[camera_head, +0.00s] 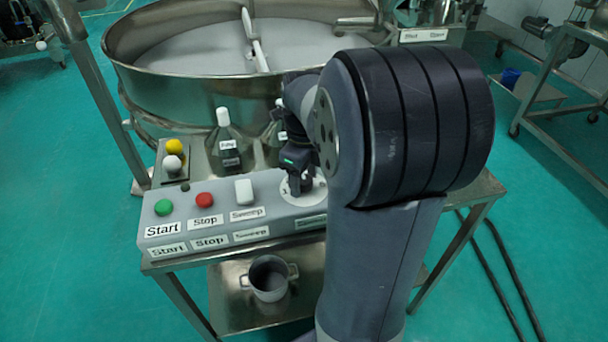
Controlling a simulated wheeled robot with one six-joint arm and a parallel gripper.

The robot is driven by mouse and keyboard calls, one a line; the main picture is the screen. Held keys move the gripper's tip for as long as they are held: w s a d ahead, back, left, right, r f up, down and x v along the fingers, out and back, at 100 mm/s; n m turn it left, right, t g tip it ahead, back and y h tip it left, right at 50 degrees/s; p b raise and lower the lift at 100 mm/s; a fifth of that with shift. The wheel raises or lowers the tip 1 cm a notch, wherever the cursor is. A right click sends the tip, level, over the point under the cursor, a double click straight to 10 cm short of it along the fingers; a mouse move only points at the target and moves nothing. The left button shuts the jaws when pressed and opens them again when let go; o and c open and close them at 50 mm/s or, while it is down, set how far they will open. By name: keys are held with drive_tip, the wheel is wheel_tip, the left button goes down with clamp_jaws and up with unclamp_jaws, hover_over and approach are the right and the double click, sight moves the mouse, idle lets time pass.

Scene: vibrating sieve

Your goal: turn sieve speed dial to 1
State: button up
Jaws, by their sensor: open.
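The speed dial (313,194) is a pale round plate at the right end of the grey control box (222,222). A "1" shows at its left side. My gripper (296,187) is over the dial from above, with its dark fingers at the middle of the plate. The fingers hide the dial's knob, so its pointing direction does not show. I cannot tell whether the fingers touch the knob. My arm covers the right part of the box. The round steel sieve (190,107) stands behind.
A green Start button (163,207), a red Stop button (204,199) and a white Sweep switch (244,190) sit left of the dial. Two bottles, one plainly visible (228,150), stand behind the box. A pot (269,279) is on the lower shelf.

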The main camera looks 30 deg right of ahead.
drive_tip(key=shift+c, duration=0.5)
drive_tip(key=c, duration=0.9)
drive_tip(key=shift+n, duration=0.3)
drive_tip(key=n+p, duration=0.1)
drive_tip(key=n, duration=0.2)
drive_tip(key=shift+n, duration=0.3)
drive_tip(key=n+p, duration=0.1)
drive_tip(key=n, duration=0.3)
drive_tip(key=shift+n, duration=0.3)
drive_tip(key=n, duration=0.4)
drive_tip(key=shift+p, duration=0.4)
drive_tip(key=n, duration=0.5)
drive_tip(key=shift+p, duration=0.3)
